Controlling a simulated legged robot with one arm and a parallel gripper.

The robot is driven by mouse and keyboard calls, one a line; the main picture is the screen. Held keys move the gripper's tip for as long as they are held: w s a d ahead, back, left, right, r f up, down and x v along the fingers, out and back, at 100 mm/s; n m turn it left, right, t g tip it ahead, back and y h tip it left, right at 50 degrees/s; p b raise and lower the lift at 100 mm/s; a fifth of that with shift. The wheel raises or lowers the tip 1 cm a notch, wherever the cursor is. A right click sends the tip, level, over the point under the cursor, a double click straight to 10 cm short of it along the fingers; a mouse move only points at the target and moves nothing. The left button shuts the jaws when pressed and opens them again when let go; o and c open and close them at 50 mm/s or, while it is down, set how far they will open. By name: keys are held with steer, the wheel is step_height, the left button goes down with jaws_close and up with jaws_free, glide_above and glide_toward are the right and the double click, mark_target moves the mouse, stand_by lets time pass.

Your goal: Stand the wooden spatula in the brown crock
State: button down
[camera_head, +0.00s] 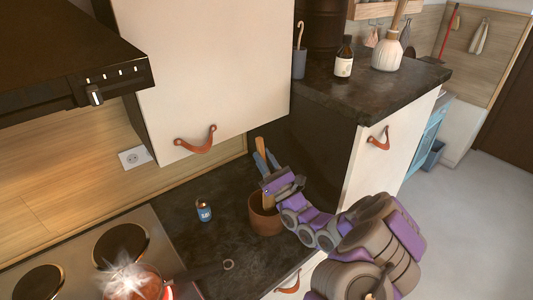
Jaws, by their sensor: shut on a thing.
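The brown crock (262,222) stands on the dark counter to the right of the stove. The wooden spatula (261,147) is nearly upright, leaning slightly, with its upper end above the crock and its lower part over or inside the crock's mouth. My gripper (268,166) is shut on the spatula just above the crock, reaching in from the right. The purple wrist covers part of the spatula and the crock's right rim. I cannot tell whether the spatula's lower end touches the crock's bottom.
A small blue can (204,211) stands left of the crock. A pan (135,281) with steam sits on the stove, its dark handle pointing towards the crock. A white cabinet (205,70) hangs above; a higher counter (375,85) carrying bottles is at right.

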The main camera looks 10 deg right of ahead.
steer(key=shift+a+f, duration=0.5)
steer(key=shift+f, duration=0.4)
steer(key=shift+f+b, duration=0.35)
steer(key=shift+f, duration=0.05)
steer(key=shift+d+f+b, duration=0.35)
steer(key=shift+f+b, duration=0.05)
steer(key=shift+f, duration=0.45)
steer(key=shift+d+f+b, duration=0.3)
steer(key=shift+f+b, duration=0.05)
steer(key=shift+f, duration=0.5)
steer(key=shift+a+f, duration=0.15)
steer(key=shift+a, duration=0.35)
steer(key=shift+d+f, duration=0.2)
steer(key=shift+d, duration=0.15)
steer(key=shift+a, duration=0.1)
steer(key=c, duration=0.8)
jaws_free()
steer(key=shift+a, duration=0.1)
steer(key=shift+c, duration=0.2)
